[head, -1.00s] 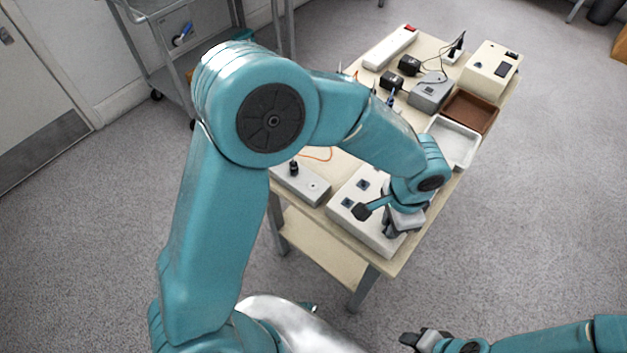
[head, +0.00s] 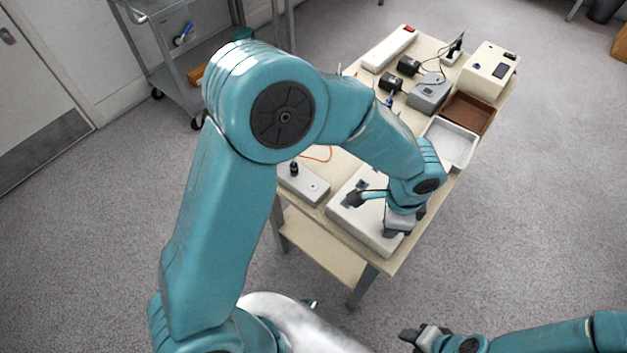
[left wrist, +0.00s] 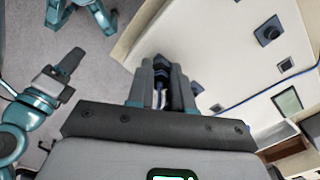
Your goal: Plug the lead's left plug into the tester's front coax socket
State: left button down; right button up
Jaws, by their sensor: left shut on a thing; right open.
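The tester looks like the low white box (head: 354,222) at the table's near end, partly under my left arm. In the left wrist view its pale face (left wrist: 232,62) fills the upper right, with dark square fittings (left wrist: 268,31) on it. My left gripper (head: 394,232) is at the box's right-hand side. In the left wrist view its fingers (left wrist: 163,82) are shut on a small plug, mostly hidden between them. A thin blue lead (left wrist: 240,103) runs rightward across the box. I cannot make out the front coax socket. My right gripper (head: 424,336) is open and empty, off the table.
A grey box (head: 312,188) with a black knob and an orange cable lie left of the tester. A white tray (head: 474,150), a brown tray (head: 489,121), black adapters and a power strip (head: 388,50) stand farther back. A grey cart (head: 150,60) stands behind. Open floor lies right.

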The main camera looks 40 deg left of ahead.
pick_arm(q)
jog(key=c, duration=0.9)
grip_release()
jog(key=shift+c, duration=0.2)
jog(key=shift+r+p, duration=1.95)
jog(key=shift+r, duration=0.6)
notch_tip(320, 180, up, 16)
jog(key=shift+r+p, duration=0.15)
jog(key=shift+p, duration=0.2)
